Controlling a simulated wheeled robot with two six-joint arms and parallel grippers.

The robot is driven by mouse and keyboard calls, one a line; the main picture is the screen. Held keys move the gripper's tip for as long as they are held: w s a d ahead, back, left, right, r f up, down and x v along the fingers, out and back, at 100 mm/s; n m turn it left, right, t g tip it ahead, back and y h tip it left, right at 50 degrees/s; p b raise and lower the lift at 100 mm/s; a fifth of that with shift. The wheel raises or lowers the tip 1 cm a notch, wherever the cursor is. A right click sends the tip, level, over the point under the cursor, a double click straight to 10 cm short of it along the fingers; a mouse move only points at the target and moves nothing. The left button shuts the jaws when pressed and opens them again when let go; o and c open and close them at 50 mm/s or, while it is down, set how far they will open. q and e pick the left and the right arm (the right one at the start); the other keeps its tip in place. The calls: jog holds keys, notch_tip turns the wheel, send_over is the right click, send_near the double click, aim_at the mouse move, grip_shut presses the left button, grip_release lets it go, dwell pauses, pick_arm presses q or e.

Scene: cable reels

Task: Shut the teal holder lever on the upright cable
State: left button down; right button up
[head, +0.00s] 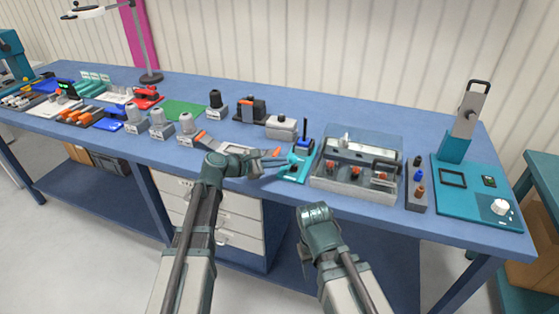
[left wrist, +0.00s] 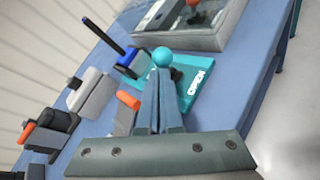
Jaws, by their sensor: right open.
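The teal holder (head: 297,172) lies flat near the front edge of the bench, and its teal base also shows in the left wrist view (left wrist: 196,90). Its lever ends in a teal ball (left wrist: 163,56). The dark upright cable (head: 305,128) stands in a blue block (left wrist: 133,64) at the holder's far end. My left gripper (head: 281,163) reaches in from the left. Its fingers are together, with the tips right at the ball; I cannot tell if they touch it. They hide the lever's stem. My right gripper (head: 315,212) is open, low in front of the bench.
A clear-lidded box (head: 355,190) stands close right of the holder. A grey block with an orange part (left wrist: 126,108) lies left of it. A white-topped grey block (head: 282,127) stands behind. A teal machine (head: 470,195) is at the far right.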

pick_arm(q)
jog(key=w+g+p, duration=0.1)
jog(key=p, duration=0.1)
jog(key=w+r+n+g+y+p, duration=0.1)
jog(key=p, duration=0.2)
jog(key=w+d+r+g+y+p, duration=0.1)
jog(key=p, duration=0.2)
jog(key=shift+r+n+g, duration=0.1)
jog(key=shift+n+g, duration=0.3)
jog(key=shift+s+f+b, duration=0.3)
jog(key=shift+f, duration=0.1)
jog(key=shift+a, duration=0.1)
jog(key=shift+r, duration=0.15)
jog(key=shift+r+p, duration=0.7)
jog(key=shift+p, duration=0.15)
jog(key=shift+a, duration=0.1)
